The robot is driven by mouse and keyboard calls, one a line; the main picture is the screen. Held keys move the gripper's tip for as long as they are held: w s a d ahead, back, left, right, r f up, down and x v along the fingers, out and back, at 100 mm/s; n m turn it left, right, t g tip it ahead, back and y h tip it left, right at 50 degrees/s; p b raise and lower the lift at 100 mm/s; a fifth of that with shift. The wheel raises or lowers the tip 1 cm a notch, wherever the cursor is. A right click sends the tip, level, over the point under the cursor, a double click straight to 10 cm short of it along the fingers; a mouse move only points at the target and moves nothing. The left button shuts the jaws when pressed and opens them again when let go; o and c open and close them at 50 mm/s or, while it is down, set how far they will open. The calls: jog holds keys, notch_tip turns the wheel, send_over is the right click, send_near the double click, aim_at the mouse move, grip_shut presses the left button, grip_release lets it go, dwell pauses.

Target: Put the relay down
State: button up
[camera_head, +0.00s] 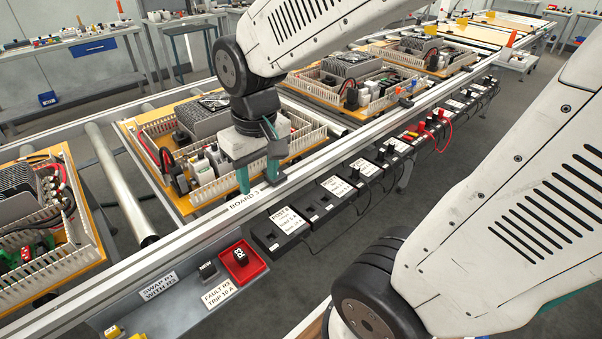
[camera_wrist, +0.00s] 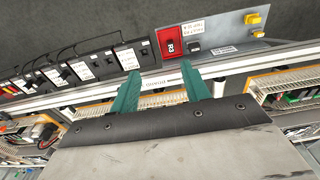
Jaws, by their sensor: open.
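A black relay marked R3 (camera_head: 240,257) sits in a small red tray (camera_head: 256,271) on the grey shelf below the rail. The red tray also shows in the wrist view (camera_wrist: 164,38). A second black relay (camera_head: 207,270) lies on the shelf just left of the tray; it also shows in the wrist view (camera_wrist: 194,47). My gripper (camera_head: 258,182) is open, its teal fingers apart with nothing between them. It hangs over the rail by the BOARD 3 label, above and apart from the red tray.
A row of black test posts (camera_head: 280,229) with labels and cables runs along the rail to the right. Wiring boards (camera_head: 180,196) sit on the conveyor behind. Yellow parts (camera_head: 112,331) lie at the shelf's near left.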

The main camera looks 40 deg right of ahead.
jog(key=s+r, duration=0.5)
jog(key=s, duration=0.5)
jog(key=shift+s+d+r, duration=0.35)
jog(key=shift+s+r, duration=0.05)
jog(key=shift+t, duration=0.3)
